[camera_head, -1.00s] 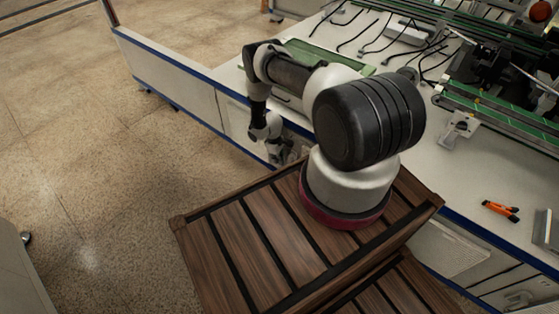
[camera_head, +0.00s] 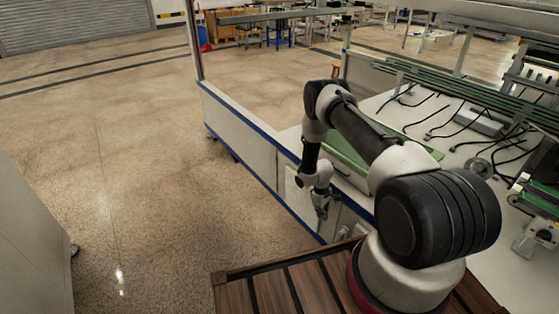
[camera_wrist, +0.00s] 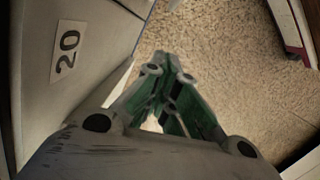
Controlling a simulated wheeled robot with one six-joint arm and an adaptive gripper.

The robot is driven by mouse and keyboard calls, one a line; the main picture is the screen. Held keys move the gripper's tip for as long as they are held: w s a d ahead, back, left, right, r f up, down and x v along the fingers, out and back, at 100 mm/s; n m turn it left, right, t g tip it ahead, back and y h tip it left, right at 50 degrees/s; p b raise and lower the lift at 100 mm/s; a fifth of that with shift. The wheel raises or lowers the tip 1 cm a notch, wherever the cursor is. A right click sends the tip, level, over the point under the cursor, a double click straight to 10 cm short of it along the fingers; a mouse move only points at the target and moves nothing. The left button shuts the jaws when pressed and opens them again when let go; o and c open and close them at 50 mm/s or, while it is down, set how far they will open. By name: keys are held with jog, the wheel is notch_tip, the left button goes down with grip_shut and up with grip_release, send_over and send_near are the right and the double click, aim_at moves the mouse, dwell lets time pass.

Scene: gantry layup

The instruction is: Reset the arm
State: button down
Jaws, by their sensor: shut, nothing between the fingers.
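My arm is folded over my wooden-slatted top in the head view, with its forearm reaching out and its wrist hanging down. My gripper (camera_head: 321,207) points down beside the white side panel of the workbench (camera_head: 243,130). In the wrist view my gripper (camera_wrist: 172,66) is shut and empty, its fingers together above the speckled floor (camera_wrist: 225,45).
The workbench top holds a green mat (camera_head: 345,150), several black cables (camera_head: 440,125) and a green-edged conveyor (camera_head: 470,88). Open floor (camera_head: 130,170) lies to the left.

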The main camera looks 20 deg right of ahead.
jog(key=s+r+m+g, duration=0.2)
jog(key=s+r+g, duration=0.1)
jog(key=s, duration=0.7)
jog(key=s+a+r+m, duration=0.1)
jog(key=s+r+m, duration=0.1)
jog(key=r, duration=1.7)
jog(key=s+a+r+m, duration=0.1)
jog(key=s+r, duration=0.2)
jog(key=r, duration=1.5)
jog(key=s+a+r+t, duration=0.1)
jog(key=s+r+t, duration=0.1)
jog(key=s+r, duration=0.3)
jog(key=s+a+r+t, duration=0.1)
jog(key=s+r+t, duration=0.2)
jog(key=r, duration=1)
jog(key=s+a+r+m+t+y, duration=0.1)
jog(key=s+r+t, duration=0.2)
jog(key=s+r, duration=0.5)
jog(key=shift+a+v, duration=0.2)
jog(key=shift+v, duration=0.85)
jog(key=shift+w, duration=0.1)
